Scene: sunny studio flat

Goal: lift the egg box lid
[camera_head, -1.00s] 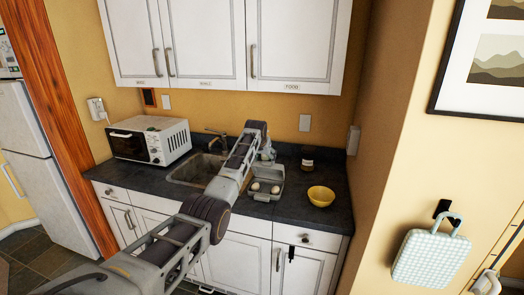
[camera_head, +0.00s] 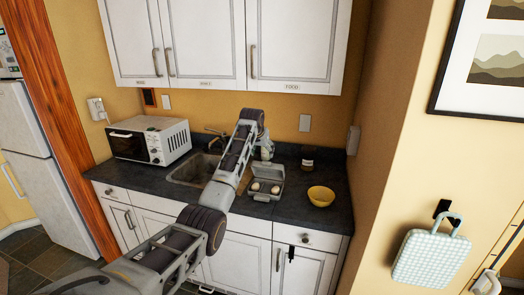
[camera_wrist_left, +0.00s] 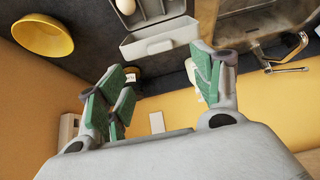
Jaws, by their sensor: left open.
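The grey egg box (camera_head: 262,196) sits on the dark counter with its lid (camera_head: 271,171) standing up at the back. Pale eggs (camera_head: 255,187) show in the box. In the left wrist view the lid (camera_wrist_left: 160,40) is at the top centre, with an egg (camera_wrist_left: 126,6) beyond it. My left gripper (camera_head: 266,151) is above and behind the lid, partly hidden by its own wrist. In the wrist view its green-padded fingers (camera_wrist_left: 160,90) are wide apart with nothing between them. They look clear of the lid. My right gripper is not in view.
A yellow bowl (camera_head: 321,196) stands right of the box. A dark jar (camera_head: 308,163) is behind it. The sink (camera_head: 193,169) and tap are to the left, with a white microwave (camera_head: 150,138) further left. Wall cupboards (camera_head: 205,45) hang above. Bare counter lies before the box.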

